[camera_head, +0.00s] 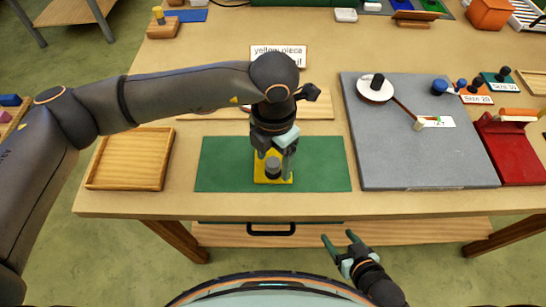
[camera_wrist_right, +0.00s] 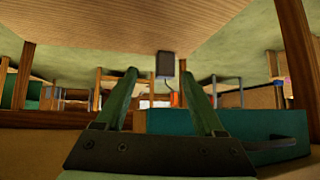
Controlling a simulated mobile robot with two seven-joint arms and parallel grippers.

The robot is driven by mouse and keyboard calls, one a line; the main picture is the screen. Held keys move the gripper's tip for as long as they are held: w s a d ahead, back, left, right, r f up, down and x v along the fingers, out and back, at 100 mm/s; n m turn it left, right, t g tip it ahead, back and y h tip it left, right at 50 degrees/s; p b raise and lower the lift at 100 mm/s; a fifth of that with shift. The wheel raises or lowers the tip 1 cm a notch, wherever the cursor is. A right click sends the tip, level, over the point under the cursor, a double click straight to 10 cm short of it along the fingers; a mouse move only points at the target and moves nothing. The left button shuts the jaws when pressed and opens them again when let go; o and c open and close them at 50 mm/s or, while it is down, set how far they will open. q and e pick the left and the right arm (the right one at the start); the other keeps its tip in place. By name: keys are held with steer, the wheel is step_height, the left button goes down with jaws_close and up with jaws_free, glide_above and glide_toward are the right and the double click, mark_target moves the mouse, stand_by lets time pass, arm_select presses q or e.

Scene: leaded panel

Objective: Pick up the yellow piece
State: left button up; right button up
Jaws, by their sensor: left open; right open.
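The yellow piece (camera_head: 260,180) lies on the green mat (camera_head: 325,170) at the front middle of the table. A dark round knob (camera_head: 273,171) stands on it. My left gripper (camera_head: 274,174) points down over the piece, its open fingers around or just above the knob; I cannot tell whether they touch it. The gripper hides part of the piece. My right gripper (camera_head: 338,241) is open and empty, in front of the table edge and low. Its open green fingers also show in the right wrist view (camera_wrist_right: 170,105).
A wooden tray (camera_head: 130,185) is left of the mat. A grey board (camera_head: 425,165) with a white disc (camera_head: 375,90) is right of it, beside a red tray (camera_head: 515,155). A label (camera_head: 278,56) stands behind my left arm. A drawer handle (camera_head: 271,231) is under the table edge.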

arm_select(q)
steer(key=shift+f, duration=0.4)
steer(key=shift+c, duration=0.2)
jaws_close()
